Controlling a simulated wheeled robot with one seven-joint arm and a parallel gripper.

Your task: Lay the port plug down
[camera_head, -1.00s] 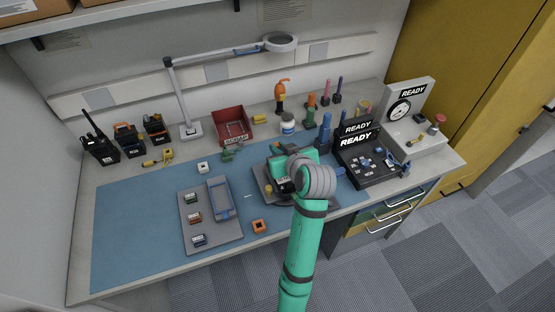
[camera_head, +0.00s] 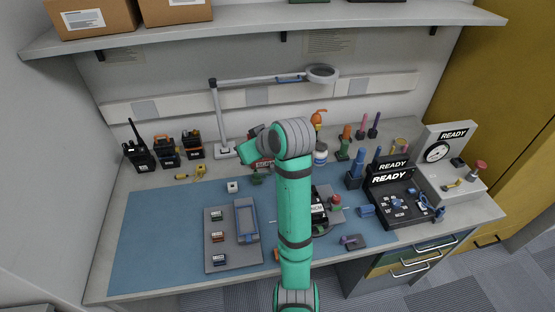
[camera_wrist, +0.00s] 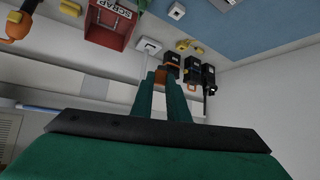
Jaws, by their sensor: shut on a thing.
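The bin also shows in the wrist view (camera_wrist: 112,28). A radio with a white label (camera_head: 318,214) sits in the dark fixture on the mat, partly behind my arm.
A grey tray (camera_head: 214,255) with small labelled parts and a blue-rimmed slot lies on the blue mat (camera_head: 160,235). Several radios (camera_head: 165,150) stand back left. The mat's left part is clear.

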